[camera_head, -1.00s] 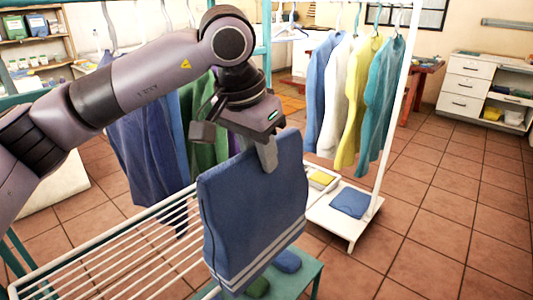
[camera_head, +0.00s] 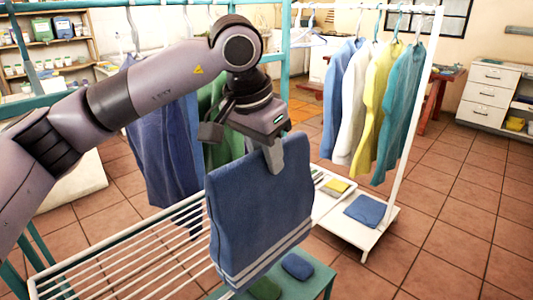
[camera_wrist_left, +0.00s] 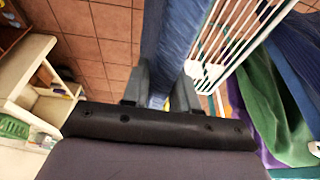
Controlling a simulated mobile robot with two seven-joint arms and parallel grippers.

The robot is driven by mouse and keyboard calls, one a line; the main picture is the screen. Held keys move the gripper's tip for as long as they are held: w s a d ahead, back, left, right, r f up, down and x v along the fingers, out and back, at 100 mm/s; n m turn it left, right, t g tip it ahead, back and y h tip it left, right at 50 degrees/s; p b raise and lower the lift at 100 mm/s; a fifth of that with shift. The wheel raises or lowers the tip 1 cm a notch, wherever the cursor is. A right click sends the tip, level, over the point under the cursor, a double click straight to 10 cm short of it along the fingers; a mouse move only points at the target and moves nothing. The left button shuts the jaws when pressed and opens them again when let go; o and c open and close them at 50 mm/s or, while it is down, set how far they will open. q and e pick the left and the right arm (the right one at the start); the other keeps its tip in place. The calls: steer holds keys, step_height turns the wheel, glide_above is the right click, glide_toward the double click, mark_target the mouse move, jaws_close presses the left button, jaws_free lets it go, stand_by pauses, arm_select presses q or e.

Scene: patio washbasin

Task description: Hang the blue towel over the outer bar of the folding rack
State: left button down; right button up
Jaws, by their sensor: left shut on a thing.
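The blue towel (camera_head: 258,215), with two pale stripes near its lower edge, hangs from my left gripper (camera_head: 275,155). The gripper is shut on the towel's top edge. In the left wrist view the towel (camera_wrist_left: 172,45) runs edge-on between the two fingers (camera_wrist_left: 152,88). The white-barred folding rack (camera_head: 125,258) stands at the lower left in the head view. The towel hangs in front of the rack's right end and hides part of it. I cannot tell whether they touch. The rack's bars (camera_wrist_left: 232,42) also show in the wrist view. My right gripper is not in view.
Blue and green cloths (camera_head: 165,150) hang behind the rack. A white garment rail (camera_head: 408,120) holds several shirts and has a folded blue cloth (camera_head: 367,210) on its base. A teal stool (camera_head: 318,282) with folded cloths stands below the towel. Open tiled floor lies at right.

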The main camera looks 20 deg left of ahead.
arm_select(q)
steer(key=b, duration=0.7)
glide_above(265, 263)
step_height(265, 263, down, 10)
steer(key=f+b, duration=0.3)
steer(key=f, duration=0.2)
steer(key=f+b, duration=0.4)
steer(key=shift+w+d+f, duration=0.1)
steer(key=shift+w+f, duration=0.1)
steer(key=shift+f, duration=0.2)
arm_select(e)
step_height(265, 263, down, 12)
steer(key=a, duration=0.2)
arm_select(q)
step_height(265, 263, down, 7)
steer(key=b, duration=0.5)
steer(key=shift+f+b, duration=0.5)
steer(key=shift+b, duration=0.05)
steer(key=shift+f, duration=0.25)
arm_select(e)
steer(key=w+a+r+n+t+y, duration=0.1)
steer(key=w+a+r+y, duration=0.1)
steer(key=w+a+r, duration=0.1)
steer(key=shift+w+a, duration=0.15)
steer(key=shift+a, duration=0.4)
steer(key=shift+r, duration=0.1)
arm_select(q)
steer(key=c, duration=0.8)
jaws_free()
